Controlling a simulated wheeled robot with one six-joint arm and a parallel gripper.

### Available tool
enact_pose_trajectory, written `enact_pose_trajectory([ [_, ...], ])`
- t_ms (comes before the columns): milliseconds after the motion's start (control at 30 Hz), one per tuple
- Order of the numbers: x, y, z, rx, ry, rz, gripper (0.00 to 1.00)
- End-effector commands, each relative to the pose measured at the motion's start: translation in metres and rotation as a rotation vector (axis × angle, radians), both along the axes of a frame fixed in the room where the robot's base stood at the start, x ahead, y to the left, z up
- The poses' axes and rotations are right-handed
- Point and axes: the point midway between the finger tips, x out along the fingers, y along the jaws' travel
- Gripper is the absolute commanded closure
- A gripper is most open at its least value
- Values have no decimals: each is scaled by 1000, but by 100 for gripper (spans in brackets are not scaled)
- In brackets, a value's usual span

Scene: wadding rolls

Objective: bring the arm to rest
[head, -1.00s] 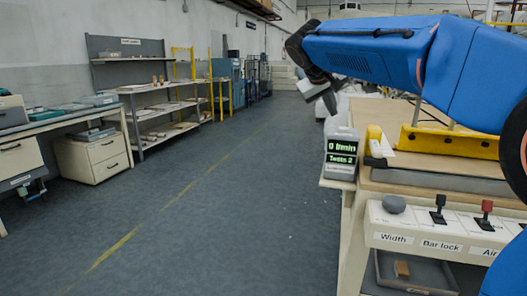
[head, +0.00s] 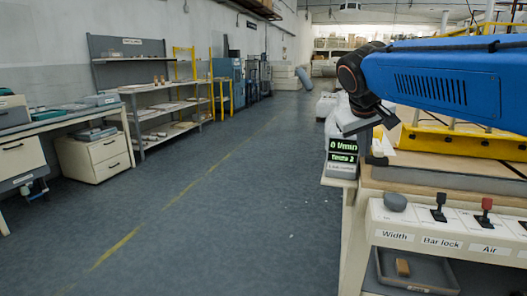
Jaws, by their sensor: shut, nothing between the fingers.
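My blue arm reaches in from the right side of the head view, above the machine bench. Its dark wrist bends downward at the arm's left end. My gripper (head: 358,122) hangs below the wrist, small and partly dark, just above a grey display box (head: 342,158) with green text. It is shut with nothing in it. I cannot tell the exact gap between the gripper and the box.
The machine bench (head: 450,178) with a yellow bar (head: 465,143) stands at right. Its front panel (head: 450,229) carries labelled levers, above a grey tray (head: 415,279). A drawer unit (head: 93,155) and shelves (head: 165,104) stand at left. The floor between is clear.

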Motion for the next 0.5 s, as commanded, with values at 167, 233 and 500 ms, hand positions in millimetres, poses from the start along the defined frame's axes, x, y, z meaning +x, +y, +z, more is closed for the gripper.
enact_pose_trajectory([
  [167,-66,-17,-43,74,36,-5,100],
  [233,-91,-21,-61,105,47,-7,100],
  [500,-184,-28,-138,223,82,-22,100],
])
